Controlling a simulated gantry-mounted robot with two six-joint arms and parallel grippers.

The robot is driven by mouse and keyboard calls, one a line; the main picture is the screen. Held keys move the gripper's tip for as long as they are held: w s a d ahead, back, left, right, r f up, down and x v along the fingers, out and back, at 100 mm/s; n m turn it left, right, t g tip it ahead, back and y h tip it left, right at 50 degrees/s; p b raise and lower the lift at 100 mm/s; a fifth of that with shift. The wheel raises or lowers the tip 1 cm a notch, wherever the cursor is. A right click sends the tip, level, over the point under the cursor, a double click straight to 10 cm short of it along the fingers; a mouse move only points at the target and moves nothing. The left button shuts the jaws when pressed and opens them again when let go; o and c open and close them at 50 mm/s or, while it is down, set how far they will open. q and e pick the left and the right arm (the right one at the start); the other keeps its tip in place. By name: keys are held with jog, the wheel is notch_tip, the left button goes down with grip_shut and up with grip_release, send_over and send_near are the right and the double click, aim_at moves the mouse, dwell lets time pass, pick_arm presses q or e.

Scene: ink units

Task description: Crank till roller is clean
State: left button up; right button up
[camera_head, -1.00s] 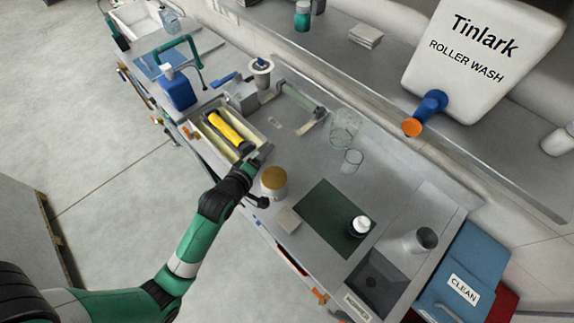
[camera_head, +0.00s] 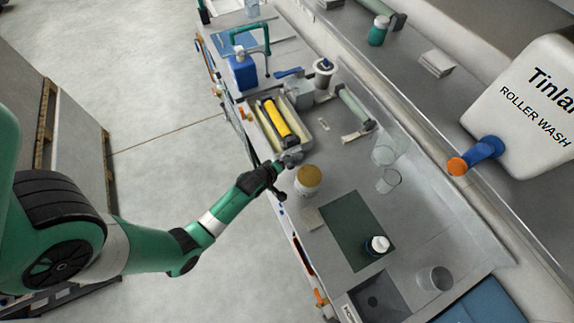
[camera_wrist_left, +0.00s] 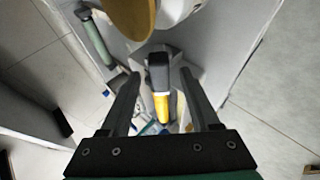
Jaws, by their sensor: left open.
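A grey-green roller (camera_head: 356,105) lies on the bench at the back; it also shows at the upper left of the left wrist view (camera_wrist_left: 97,40). Left of it stands a small grey box (camera_head: 300,92) with a blue crank handle (camera_head: 289,72). A yellow tool with a black end (camera_head: 277,117) lies in a cream tray (camera_head: 265,138). My left gripper (camera_head: 291,158) is at the tray's near corner. In the left wrist view my left gripper (camera_wrist_left: 160,73) is open, with the tool's black end in line between its fingers; contact cannot be told. My right gripper is out of view.
A jar with a tan lid (camera_head: 308,176) stands close right of my left gripper. A blue bottle (camera_head: 242,72) stands at the far left. Clear beakers (camera_head: 388,181), a dark green mat (camera_head: 352,232) and a large Roller Wash container (camera_head: 530,110) are to the right.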

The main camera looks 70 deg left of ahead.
pick_arm(q)
jog(key=shift+x, duration=0.85)
grip_shut()
jog(key=shift+r, duration=0.1)
dwell(0.7)
